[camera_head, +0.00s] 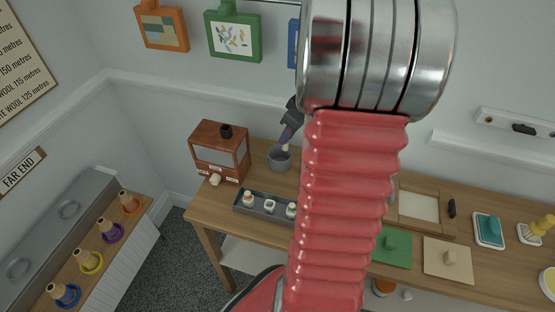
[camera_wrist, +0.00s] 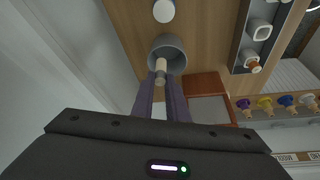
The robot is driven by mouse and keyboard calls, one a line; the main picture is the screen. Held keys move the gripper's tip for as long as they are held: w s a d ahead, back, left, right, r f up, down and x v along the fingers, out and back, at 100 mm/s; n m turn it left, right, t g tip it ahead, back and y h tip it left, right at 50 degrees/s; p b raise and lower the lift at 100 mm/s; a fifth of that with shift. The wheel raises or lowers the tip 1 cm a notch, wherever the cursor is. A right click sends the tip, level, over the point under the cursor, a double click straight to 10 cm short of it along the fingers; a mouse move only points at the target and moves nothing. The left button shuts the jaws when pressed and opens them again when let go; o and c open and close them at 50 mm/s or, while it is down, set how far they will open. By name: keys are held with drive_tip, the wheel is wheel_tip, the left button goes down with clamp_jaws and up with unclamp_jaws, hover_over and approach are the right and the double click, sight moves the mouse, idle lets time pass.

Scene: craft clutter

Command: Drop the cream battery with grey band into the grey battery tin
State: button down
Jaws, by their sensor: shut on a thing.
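The cream battery (camera_wrist: 161,66) is held between the two dark purple fingers of my gripper (camera_wrist: 161,88). In the head view my gripper (camera_head: 288,136) points down, and the battery (camera_head: 285,148) hangs from it. The grey battery tin (camera_head: 279,164) is a round open cup on the table, right below the battery. In the wrist view the tin (camera_wrist: 175,45) lies just beyond the fingertips and the battery overlaps its opening. I cannot tell whether the battery's lower end is inside the rim. A darker part shows at the battery's gripped end.
A brown wooden box with a window (camera_head: 220,150) stands left of the tin. A dark tray (camera_head: 245,210) with several small items lies in front. My red arm hides the table's middle. A wooden frame (camera_head: 425,205) and green block (camera_head: 391,250) lie to the right.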

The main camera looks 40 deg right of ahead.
sight(287, 150)
drive_tip(key=shift+f, duration=1.65)
drive_tip(key=c, duration=1.7)
unclamp_jaws()
drive_tip(key=shift+o, duration=0.2)
drive_tip(key=shift+r, duration=0.15)
drive_tip(key=v, duration=1.3)
drive_tip(key=shift+s+r, duration=0.2)
drive_tip(key=shift+r, duration=0.05)
